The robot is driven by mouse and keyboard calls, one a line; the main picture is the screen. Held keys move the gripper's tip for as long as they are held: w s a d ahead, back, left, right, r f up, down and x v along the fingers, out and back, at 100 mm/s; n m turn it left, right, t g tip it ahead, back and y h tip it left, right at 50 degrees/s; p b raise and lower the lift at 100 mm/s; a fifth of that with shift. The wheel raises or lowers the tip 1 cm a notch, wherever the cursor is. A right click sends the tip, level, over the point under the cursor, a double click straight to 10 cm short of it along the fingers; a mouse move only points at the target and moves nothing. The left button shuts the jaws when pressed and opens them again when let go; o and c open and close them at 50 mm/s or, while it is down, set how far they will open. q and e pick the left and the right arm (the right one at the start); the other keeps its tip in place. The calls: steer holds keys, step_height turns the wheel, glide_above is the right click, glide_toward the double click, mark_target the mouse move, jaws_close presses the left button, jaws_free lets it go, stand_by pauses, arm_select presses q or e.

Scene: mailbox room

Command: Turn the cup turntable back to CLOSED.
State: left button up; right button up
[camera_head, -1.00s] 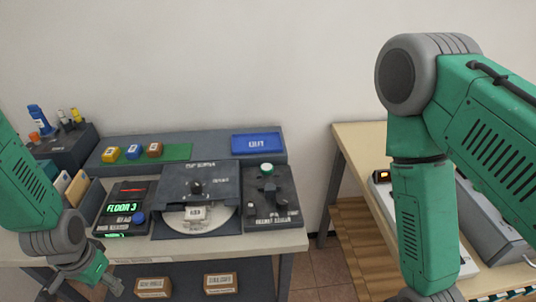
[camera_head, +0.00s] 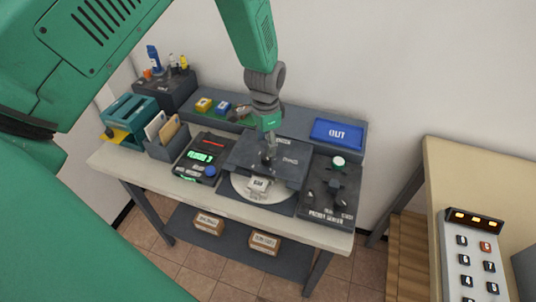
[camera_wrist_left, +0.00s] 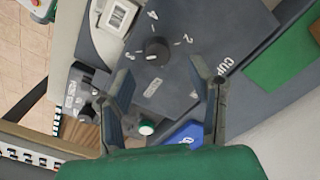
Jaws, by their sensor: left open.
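The cup turntable unit is a dark box (camera_head: 290,172) on the table, with a black knob (camera_head: 267,160) on its top. A pale disc (camera_head: 240,186) shows at its front opening, with a white labelled block (camera_head: 258,184) on it. My left gripper (camera_head: 269,149) reaches down from above, close over the knob. In the left wrist view, the black knob (camera_wrist_left: 157,50) lies just beyond and between the open fingertips (camera_wrist_left: 162,73), apart from them. Numerals and a small label surround it; the label is too small to read. My right gripper is not in view.
A floor display box (camera_head: 203,158) stands left of the unit. A dark panel (camera_head: 325,205) with a green-topped button (camera_head: 338,162) stands right. A blue tray (camera_head: 338,132) lies behind. Several boxes fill the left end. A keypad (camera_head: 475,255) is on the right-hand table.

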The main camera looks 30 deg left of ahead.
mark_target(266, 156)
arm_select(q)
steer(key=f, duration=0.5)
steer(key=shift+d, duration=0.3)
steer(key=shift+f+p, duration=0.3)
steer(key=shift+f, duration=0.15)
steer(key=shift+a, duration=0.2)
steer(key=shift+a, duration=0.1)
steer(key=c, duration=0.8)
jaws_close()
